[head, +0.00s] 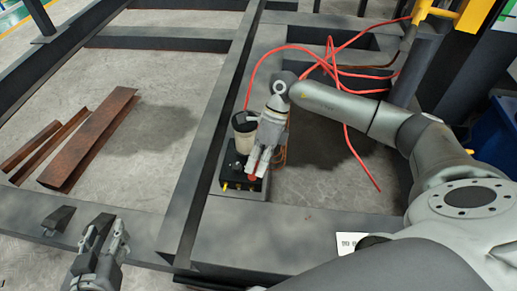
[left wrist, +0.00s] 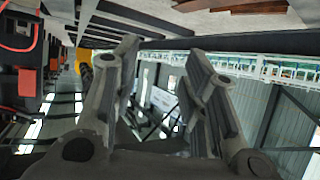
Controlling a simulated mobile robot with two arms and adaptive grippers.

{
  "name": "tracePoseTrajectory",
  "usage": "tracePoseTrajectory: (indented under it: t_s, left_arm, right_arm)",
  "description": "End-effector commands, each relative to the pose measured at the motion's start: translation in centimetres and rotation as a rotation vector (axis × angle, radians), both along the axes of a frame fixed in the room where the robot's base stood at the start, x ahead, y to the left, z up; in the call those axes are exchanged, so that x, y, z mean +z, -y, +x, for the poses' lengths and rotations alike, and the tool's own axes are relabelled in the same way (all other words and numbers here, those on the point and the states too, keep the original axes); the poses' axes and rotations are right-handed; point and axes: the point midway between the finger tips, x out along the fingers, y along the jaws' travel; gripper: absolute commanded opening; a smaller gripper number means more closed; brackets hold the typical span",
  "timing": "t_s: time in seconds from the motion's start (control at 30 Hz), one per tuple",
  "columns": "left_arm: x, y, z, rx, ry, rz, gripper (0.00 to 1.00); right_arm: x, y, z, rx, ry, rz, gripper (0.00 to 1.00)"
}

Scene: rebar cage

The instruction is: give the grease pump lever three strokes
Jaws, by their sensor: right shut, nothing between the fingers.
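The grease pump (head: 232,182) is a black block with yellow fittings, standing on the dark steel frame in the head view. Its pale reservoir with a black cap (head: 244,122) rises at the back. A red tip (head: 252,178), perhaps the end of the lever, shows at the fingertips of my right gripper (head: 257,170). That gripper points down over the pump, shut, and hides most of the lever. Whether it touches the lever I cannot tell. My left gripper (head: 107,232) is low at the left, away from the pump. Its fingers are apart and empty in the left wrist view (left wrist: 168,75).
A red hose (head: 290,47) loops from the pump across the frame to the right. Rusty steel profiles (head: 90,140) lie on the floor at the left. Dark frame beams (head: 215,130) surround the pump. A blue bin (head: 495,135) stands at the right edge.

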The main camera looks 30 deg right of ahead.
Motion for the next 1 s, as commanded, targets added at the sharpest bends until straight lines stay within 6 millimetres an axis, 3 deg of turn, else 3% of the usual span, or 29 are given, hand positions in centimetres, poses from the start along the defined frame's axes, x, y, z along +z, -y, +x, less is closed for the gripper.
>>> tracePoseTrajectory:
  t_s: [0.27, 0.6, 1.0]
  left_arm:
    - [-0.1, 0.1, 0.0, -0.001, 0.005, -0.001, 0.4]
    - [1.8, 0.6, 1.1, -0.008, 0.109, -0.026, 0.4]
    - [1.9, 0.6, 1.2, -0.008, 0.117, -0.028, 0.4]
  right_arm:
    - [-0.3, -0.1, -0.1, 0.001, -0.001, 0.0, 0.0]
    - [-1.2, -0.4, -0.6, 0.001, -0.001, 0.0, 0.0]
    - [-1.3, -0.5, -0.7, 0.001, -0.001, 0.0, 0.0]
